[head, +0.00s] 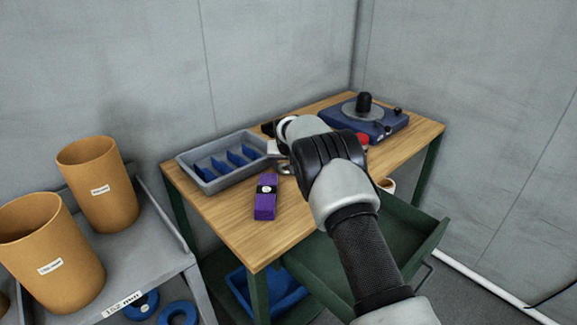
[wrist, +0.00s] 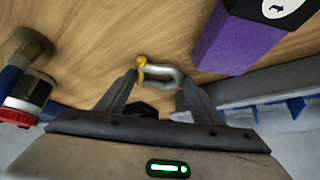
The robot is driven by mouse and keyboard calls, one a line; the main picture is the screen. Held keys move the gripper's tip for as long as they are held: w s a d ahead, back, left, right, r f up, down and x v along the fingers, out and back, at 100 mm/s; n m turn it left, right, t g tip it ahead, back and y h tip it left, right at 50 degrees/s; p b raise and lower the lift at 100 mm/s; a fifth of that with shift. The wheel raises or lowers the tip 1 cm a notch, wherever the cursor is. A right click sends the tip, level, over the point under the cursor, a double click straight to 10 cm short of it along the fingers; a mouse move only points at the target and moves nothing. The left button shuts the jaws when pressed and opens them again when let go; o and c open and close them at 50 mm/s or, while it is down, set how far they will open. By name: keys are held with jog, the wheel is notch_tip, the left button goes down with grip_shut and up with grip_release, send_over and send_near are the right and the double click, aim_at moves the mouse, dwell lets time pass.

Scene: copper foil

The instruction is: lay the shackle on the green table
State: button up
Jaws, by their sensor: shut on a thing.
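The shackle (wrist: 166,74) is a small silver bow with a yellow pin end. In the wrist view it sits between the two fingertips of my gripper (wrist: 157,79), which is shut on it. The green table (head: 232,218) has a wooden top and dark green legs. In the head view my gripper (head: 277,152) is over the tabletop, beside the grey tray; my arm hides part of the table. The shackle is over the wood, but I cannot tell whether it touches it.
A grey tray with blue dividers (head: 213,182) lies left of my gripper and a purple block (head: 266,198) in front. A blue turntable-like device (head: 345,120) stands at the back right. Orange bins (head: 98,190) stand on a grey cart. Bare wood shows at the table's front left.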

jog(key=shift+r, duration=0.1)
jog(key=o, duration=1.3)
jog(key=shift+f, duration=0.2)
jog(key=shift+r, duration=0.1)
